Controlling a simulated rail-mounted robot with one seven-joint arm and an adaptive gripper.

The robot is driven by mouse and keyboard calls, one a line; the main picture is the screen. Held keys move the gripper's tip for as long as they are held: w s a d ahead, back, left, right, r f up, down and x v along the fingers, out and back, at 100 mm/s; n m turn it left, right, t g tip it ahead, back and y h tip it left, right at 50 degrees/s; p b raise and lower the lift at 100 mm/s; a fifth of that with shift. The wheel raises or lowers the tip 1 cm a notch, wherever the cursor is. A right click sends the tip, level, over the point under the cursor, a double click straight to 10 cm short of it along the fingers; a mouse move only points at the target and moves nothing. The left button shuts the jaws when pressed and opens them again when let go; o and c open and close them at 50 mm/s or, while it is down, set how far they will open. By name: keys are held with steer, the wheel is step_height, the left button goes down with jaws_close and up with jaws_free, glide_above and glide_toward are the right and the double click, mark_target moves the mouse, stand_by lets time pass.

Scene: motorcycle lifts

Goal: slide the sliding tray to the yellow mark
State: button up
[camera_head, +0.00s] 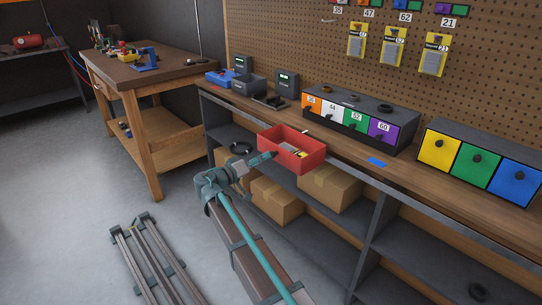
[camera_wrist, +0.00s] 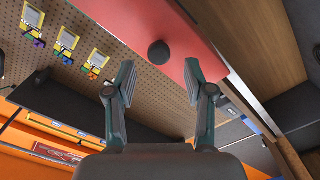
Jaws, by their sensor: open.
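The sliding tray (camera_head: 312,161) is a red open box on the wooden bench, with small items inside. In the wrist view its red face (camera_wrist: 130,18) carries a round dark knob (camera_wrist: 158,53). My gripper (camera_head: 273,155) is at the tray's front left in the head view. In the wrist view my gripper (camera_wrist: 160,93) is open and empty, with its fingers either side of the line to the knob and the knob beyond the tips. I cannot make out a yellow mark on the bench; a blue mark (camera_head: 376,162) lies to the right of the tray.
A row of numbered coloured drawers (camera_head: 345,121) stands behind the blue mark. A cabinet with yellow, green and blue fronts (camera_head: 474,168) stands at the right. Dark devices (camera_head: 288,84) stand behind left. Cardboard boxes (camera_head: 330,190) sit on the shelf below. The bench front around the blue mark is clear.

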steer(key=shift+x, duration=2.35)
jaws_close()
